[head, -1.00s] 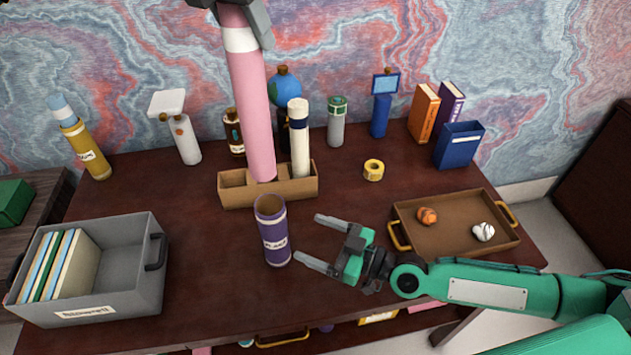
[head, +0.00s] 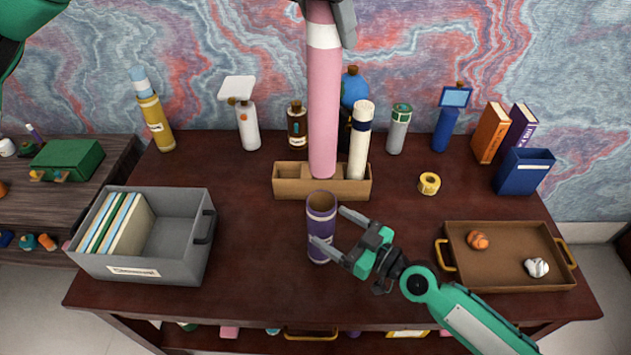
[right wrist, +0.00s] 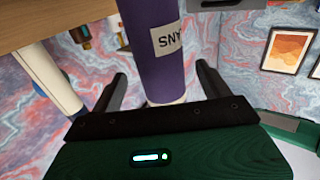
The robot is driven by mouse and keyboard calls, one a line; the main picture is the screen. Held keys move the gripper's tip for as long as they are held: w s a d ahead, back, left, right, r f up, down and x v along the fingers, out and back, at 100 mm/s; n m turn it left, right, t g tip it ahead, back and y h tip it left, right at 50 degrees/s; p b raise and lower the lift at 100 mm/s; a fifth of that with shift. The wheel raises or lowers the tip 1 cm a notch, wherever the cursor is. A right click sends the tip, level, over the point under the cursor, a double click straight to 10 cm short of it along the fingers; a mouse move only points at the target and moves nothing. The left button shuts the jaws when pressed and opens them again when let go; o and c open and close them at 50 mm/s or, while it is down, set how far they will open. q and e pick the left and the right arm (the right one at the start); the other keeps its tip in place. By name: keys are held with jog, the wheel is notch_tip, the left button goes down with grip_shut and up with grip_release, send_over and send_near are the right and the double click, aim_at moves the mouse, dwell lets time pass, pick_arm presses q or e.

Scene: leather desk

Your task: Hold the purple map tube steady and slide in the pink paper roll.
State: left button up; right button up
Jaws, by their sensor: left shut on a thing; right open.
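The purple map tube (head: 322,215) stands upright on the desk with its open top facing up. My right gripper (head: 327,226) is open, with one finger on each side of the tube. In the right wrist view the tube (right wrist: 165,55) stands between the two spread fingers (right wrist: 162,85), with gaps beside it. My left gripper (head: 328,18), at the top of the head view, is shut on the pink paper roll (head: 323,110) near its upper end. The roll hangs upright, its lower end at the wooden holder in the picture; I cannot tell its height or whether it is inside.
The wooden holder (head: 290,188) behind the tube carries a cream roll (head: 361,140). A grey file box (head: 190,255) stands left, a brown tray (head: 490,278) right. Yellow tape (head: 429,183) lies behind the tray. Bottles line the back. Desk between box and tube is clear.

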aim_at(315, 217)
jog(key=shift+x, duration=2.95)
jog(key=shift+c, duration=0.2)
jog(key=c, duration=1)
